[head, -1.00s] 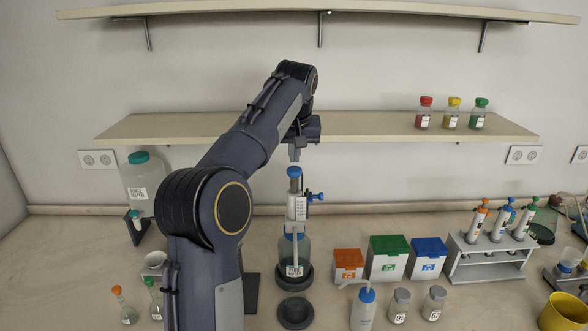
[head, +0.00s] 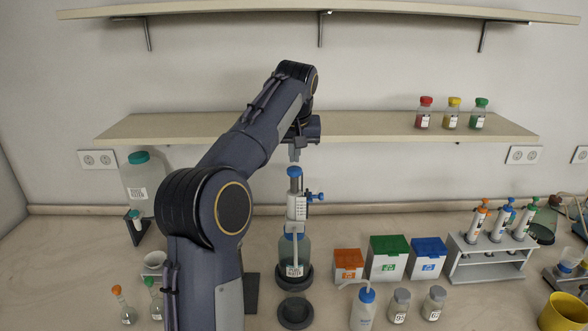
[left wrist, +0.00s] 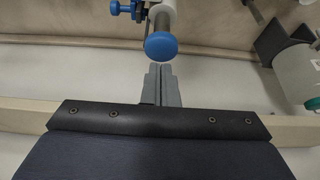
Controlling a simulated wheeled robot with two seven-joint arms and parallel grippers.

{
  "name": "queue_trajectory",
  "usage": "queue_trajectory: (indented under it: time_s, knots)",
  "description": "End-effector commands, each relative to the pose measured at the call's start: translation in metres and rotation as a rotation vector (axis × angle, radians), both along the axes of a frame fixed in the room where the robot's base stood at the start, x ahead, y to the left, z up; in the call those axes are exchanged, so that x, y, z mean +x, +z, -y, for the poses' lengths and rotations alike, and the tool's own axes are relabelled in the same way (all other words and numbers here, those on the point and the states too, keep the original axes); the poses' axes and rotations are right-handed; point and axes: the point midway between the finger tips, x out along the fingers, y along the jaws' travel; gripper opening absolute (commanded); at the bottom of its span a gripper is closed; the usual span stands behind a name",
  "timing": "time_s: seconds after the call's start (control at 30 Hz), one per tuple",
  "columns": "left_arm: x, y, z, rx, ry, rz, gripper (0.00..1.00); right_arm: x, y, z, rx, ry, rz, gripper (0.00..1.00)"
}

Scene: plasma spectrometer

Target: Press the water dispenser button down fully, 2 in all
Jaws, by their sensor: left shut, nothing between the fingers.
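The water dispenser (head: 297,208) is a clear labelled bottle with a white pump body, standing upright in a dark round holder. Its blue button (head: 294,172) is the round cap at the top; it also shows in the left wrist view as a blue disc (left wrist: 161,46). My left gripper (head: 294,156) is shut and empty, pointing down just above the button. In the left wrist view the shut fingertips (left wrist: 161,70) lie beside the blue disc's lower edge. I cannot tell whether they touch it. My right gripper is not in view.
A dark ring holder (head: 295,312) lies in front of the dispenser. Orange, green (head: 389,257) and blue-lidded boxes stand to its right, with a wash bottle (head: 364,308) in front. A shelf (head: 370,126) runs behind my gripper. A teal-capped jug (head: 140,185) stands at left.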

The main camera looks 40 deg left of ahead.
Motion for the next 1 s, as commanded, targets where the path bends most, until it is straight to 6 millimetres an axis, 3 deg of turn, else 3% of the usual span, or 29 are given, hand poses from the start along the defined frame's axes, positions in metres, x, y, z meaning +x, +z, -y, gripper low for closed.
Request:
queue_trajectory:
  time_s: [1.0]
  knots:
    - [0.000, -0.015, 0.000, 0.000, 0.000, 0.000, 0.00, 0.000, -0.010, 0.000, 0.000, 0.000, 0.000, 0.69]
